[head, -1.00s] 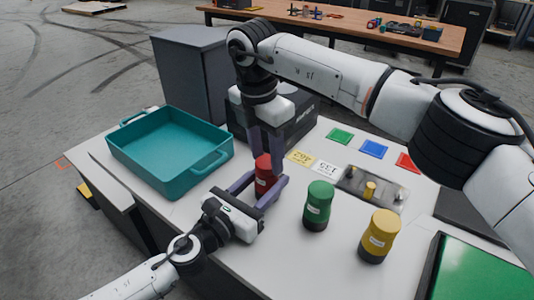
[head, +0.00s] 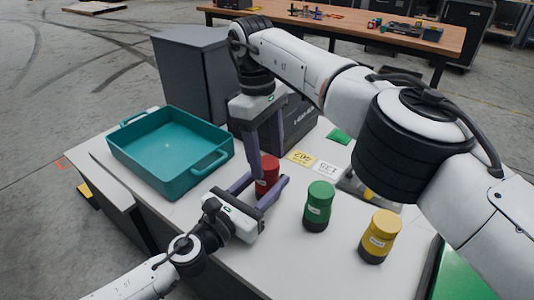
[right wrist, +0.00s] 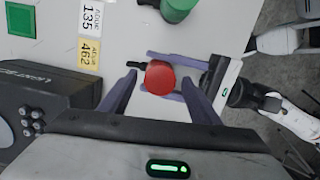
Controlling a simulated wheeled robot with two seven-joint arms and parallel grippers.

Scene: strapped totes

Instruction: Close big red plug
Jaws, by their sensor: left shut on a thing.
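The red plug (head: 268,170), a red cylinder with a dark lower part, stands upright on the table. Its round red top shows in the right wrist view (right wrist: 160,77). My left gripper (head: 264,188) is shut on it low down, one finger on each side. My right gripper (head: 268,146) points down from above at the plug's top. In the right wrist view its two fingers (right wrist: 159,84) stand apart, either side of the red top, with gaps visible. The lower part of the plug is partly hidden by my left fingers.
A green plug (head: 319,205) and a yellow plug (head: 380,236) stand to the right. A teal tote (head: 150,180) is at the left. A dark box (head: 305,125) stands behind the red plug. White and yellow number cards (head: 326,168) lie near it. My right arm covers the table's right side.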

